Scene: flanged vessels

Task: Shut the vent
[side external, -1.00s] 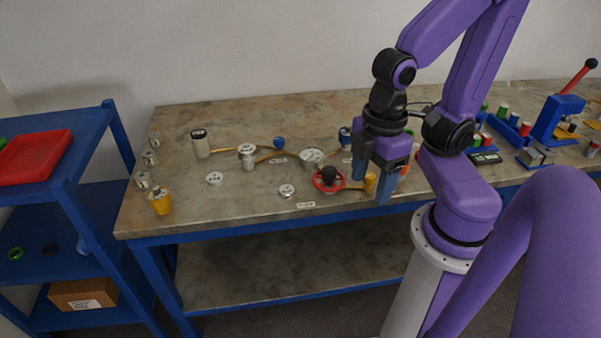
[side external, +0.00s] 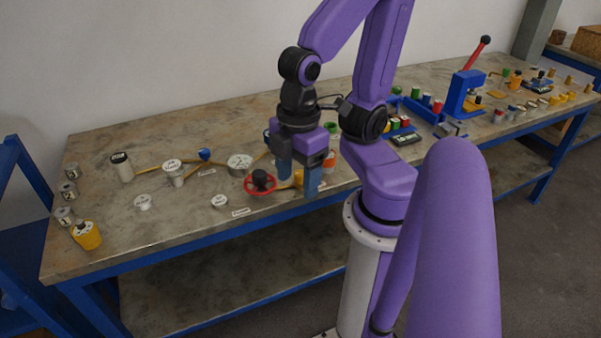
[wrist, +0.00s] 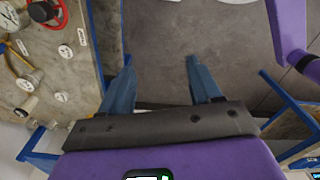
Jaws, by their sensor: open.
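My gripper (side external: 298,182) is open and empty. Its blue fingers point down; they also show spread apart in the wrist view (wrist: 162,85), with the grey lower surface behind the gap. A red handwheel (side external: 261,187) with a black knob is left of the fingers in the side view and at the upper left of the wrist view (wrist: 46,28). A blue knob (side external: 204,155) sits on a brass pipe beside a metal vessel (side external: 173,175). A round gauge (side external: 240,164) stands behind the handwheel. The labels are too small to read, so I cannot tell which fitting is the vent.
A white-capped cylinder (side external: 122,168), small white discs (side external: 220,201) and a yellow container (side external: 86,236) stand on the bench (side external: 180,230). A blue lever press (side external: 466,92) stands farther right. The front-left bench top has free room.

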